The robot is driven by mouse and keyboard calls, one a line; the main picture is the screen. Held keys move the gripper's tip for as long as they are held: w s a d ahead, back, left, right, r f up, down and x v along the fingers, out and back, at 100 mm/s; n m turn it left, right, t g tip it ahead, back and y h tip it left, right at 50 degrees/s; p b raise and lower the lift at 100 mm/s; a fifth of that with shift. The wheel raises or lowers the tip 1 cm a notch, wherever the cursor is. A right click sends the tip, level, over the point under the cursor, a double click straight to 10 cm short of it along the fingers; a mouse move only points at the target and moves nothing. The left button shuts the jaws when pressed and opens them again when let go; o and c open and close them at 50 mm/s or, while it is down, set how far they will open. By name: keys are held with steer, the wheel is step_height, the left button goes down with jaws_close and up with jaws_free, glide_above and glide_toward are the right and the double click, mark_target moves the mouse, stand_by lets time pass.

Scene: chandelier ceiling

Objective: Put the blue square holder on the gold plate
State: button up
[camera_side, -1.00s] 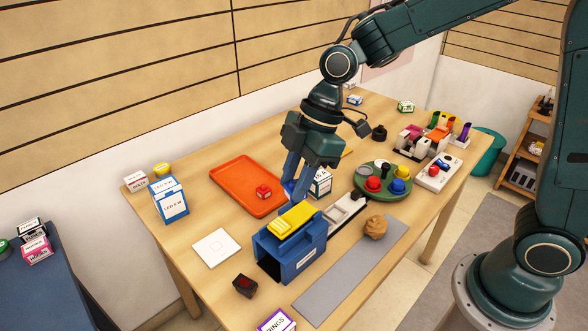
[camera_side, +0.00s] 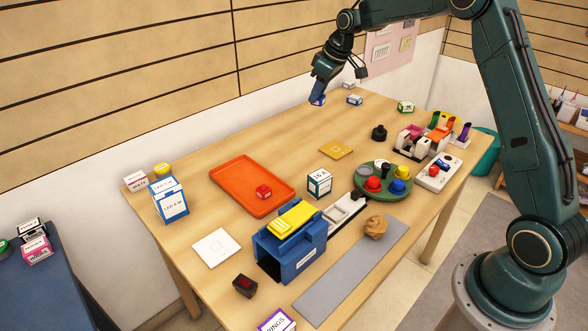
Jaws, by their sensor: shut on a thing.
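An orange tray (camera_side: 226,178) holds a small red box. A white labelled box (camera_side: 320,182), a blue bin with a yellow top (camera_side: 290,249) and a green round tray (camera_side: 397,191) stand nearer. Small boxes (camera_side: 354,99) are at the back edge. The table around the plate is clear.

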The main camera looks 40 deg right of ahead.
steer(key=d+m+h, duration=0.1)
steer(key=d+m, duration=0.2)
steer(key=d, duration=0.9)
glide_toward(332, 147)
steer(key=shift+x, duration=2.7)
steer(key=shift+f, duration=0.15)
steer(key=o, duration=0.9)
steer(key=shift+o, duration=0.2)
steer(key=v, duration=1.2)
steer(key=shift+s+a, duration=0.15)
steer(key=shift+a, duration=0.05)
